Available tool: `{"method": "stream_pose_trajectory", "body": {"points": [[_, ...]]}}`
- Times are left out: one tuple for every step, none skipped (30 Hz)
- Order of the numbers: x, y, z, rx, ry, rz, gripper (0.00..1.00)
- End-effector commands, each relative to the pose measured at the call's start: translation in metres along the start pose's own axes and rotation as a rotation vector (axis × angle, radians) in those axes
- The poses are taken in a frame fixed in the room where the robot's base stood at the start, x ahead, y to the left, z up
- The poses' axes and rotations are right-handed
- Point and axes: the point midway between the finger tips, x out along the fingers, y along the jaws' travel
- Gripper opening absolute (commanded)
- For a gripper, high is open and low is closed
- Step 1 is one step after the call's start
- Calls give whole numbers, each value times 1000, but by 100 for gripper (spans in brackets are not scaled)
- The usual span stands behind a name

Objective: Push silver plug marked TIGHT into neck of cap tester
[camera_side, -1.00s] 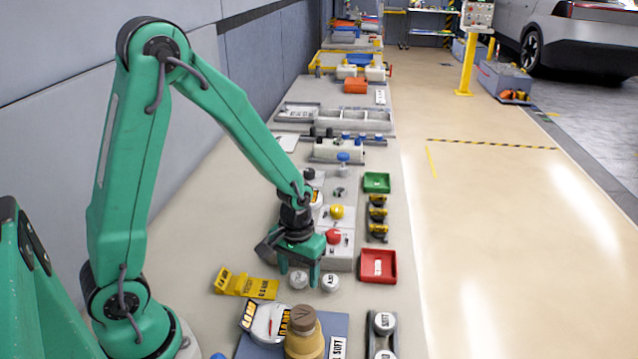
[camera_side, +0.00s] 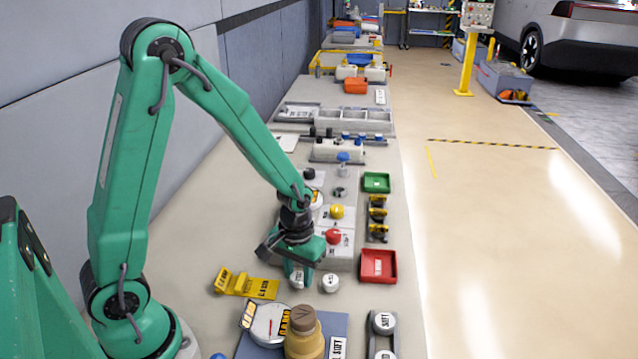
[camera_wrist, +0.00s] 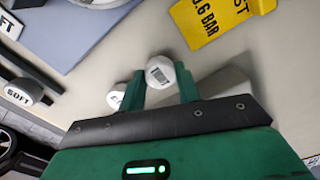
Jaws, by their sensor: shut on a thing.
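My gripper (camera_side: 298,274) is shut on a pale silver plug (camera_side: 297,283) at the bench top, below the red knob. In the wrist view the plug (camera_wrist: 160,72) sits between the two green fingers; its label is too small to read. A second pale plug (camera_side: 330,283) stands just right of it and shows partly hidden behind a finger in the wrist view (camera_wrist: 117,98). A unit with a round white gauge (camera_side: 268,324), seemingly the cap tester, is at the front on a blue-grey mat. A tan bottle-like part (camera_side: 304,340) with a brown top stands beside it; I see no open neck.
A yellow plate (camera_side: 246,284) marked BAR lies left of my gripper. A grey holder (camera_side: 381,342) with pale plugs, one marked SOFT, stands at the front right. A red tray (camera_side: 378,266) and a green tray (camera_side: 376,182) line the right edge. Bare bench lies to the left.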

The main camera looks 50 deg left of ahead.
Motion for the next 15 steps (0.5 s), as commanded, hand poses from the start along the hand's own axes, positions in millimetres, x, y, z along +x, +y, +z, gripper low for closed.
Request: {"method": "stream_pose_trajectory", "body": {"points": [[0,0,0,0,0,0,10],[0,0,0,0,0,0,10],[0,0,0,0,0,0,10],[0,0,0,0,0,0,10],[0,0,0,0,1,0,10],[-1,0,0,0,1,0,10],[-2,0,0,0,1,0,10],[-2,0,0,0,1,0,10],[-3,0,0,0,1,0,10],[-4,0,0,0,1,0,10],[-6,0,0,0,2,1,10],[-8,0,-1,0,2,1,10],[-10,0,-1,0,3,1,10],[-12,0,-1,0,3,1,10],[-15,0,-1,0,3,1,10]]}}
